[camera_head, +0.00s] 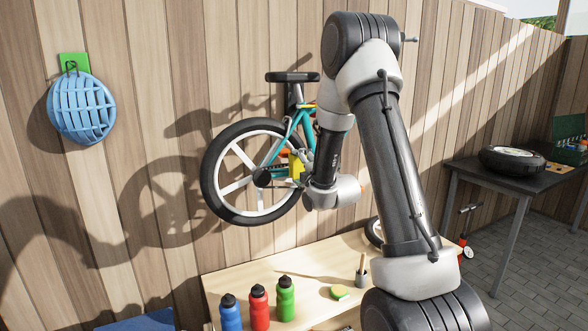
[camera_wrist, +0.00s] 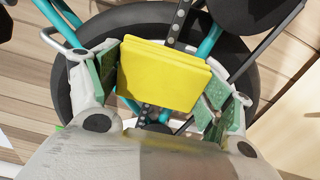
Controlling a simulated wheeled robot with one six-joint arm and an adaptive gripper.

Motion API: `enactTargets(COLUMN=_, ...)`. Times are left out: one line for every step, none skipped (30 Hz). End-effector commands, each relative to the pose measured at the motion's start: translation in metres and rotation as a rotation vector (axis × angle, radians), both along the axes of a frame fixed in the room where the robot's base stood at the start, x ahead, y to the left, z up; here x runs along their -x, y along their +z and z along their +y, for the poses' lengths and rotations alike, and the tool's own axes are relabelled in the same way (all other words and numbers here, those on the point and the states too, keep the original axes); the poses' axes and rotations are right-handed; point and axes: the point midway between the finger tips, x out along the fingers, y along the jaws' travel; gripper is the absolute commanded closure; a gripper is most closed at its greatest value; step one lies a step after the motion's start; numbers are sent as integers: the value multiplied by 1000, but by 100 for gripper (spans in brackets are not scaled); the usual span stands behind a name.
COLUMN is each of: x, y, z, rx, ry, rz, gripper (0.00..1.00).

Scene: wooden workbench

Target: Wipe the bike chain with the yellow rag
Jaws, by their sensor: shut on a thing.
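The bike with a teal frame (camera_head: 306,128) hangs against the wooden wall, its wheel (camera_head: 205,185) facing left. The yellow rag (camera_wrist: 160,75) is a folded square pad between the two fingers of my gripper (camera_wrist: 160,92), which is shut on it. In the head view the rag (camera_head: 295,166) shows as a small yellow patch beside the frame and crank. The bike chain (camera_wrist: 178,18) runs behind the rag in the wrist view, showing above and below it. The rag covers its middle; I cannot tell whether they touch. My arm hides much of the bike's right side.
Below the bike is a wooden bench (camera_head: 225,285) with a blue bottle (camera_head: 230,314), red bottle (camera_head: 259,307), green bottle (camera_head: 285,299), yellow-green sponge (camera_head: 340,292) and cup (camera_head: 362,271). A blue helmet (camera_head: 82,108) hangs left. A dark table (camera_head: 470,172) stands right.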

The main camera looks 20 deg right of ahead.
Motion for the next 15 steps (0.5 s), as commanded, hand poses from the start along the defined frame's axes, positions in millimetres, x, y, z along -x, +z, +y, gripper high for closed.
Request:
enactTargets(x=0, y=0, z=-3, rx=0, ry=-1, rz=0, gripper=39)
enactTargets(x=0, y=0, z=-4, rx=-1, ry=-1, rz=0, gripper=39)
enactTargets(x=0, y=0, z=-5, rx=-1, ry=-1, rz=0, gripper=39)
enactTargets(x=0, y=0, z=-5, rx=-1, ry=-1, rz=0, gripper=39)
enactTargets(x=0, y=0, z=-6, rx=-1, ry=-1, rz=0, gripper=39)
enactTargets(x=0, y=0, z=-8, rx=-1, ry=-1, rz=0, gripper=39)
enactTargets(x=0, y=0, z=-10, rx=-1, ry=-1, rz=1, gripper=39)
enactTargets(x=-1, y=0, z=-12, rx=-1, ry=-1, rz=1, gripper=39)
enactTargets(x=-1, y=-1, z=-16, rx=-1, ry=-1, rz=1, gripper=39)
enactTargets(x=-1, y=-1, z=-19, rx=-1, ry=-2, rz=1, gripper=39)
enactTargets(x=-1, y=-1, z=-22, rx=-1, ry=-3, rz=1, gripper=39)
enactTargets(x=-2, y=-1, z=-26, rx=0, ry=-2, rz=1, gripper=39)
enactTargets(x=-2, y=-1, z=-29, rx=0, ry=-2, rz=1, gripper=39)
enactTargets(x=-3, y=0, z=-32, rx=0, ry=-2, rz=1, gripper=39)
enactTargets(x=-3, y=0, z=-35, rx=0, ry=-2, rz=0, gripper=39)
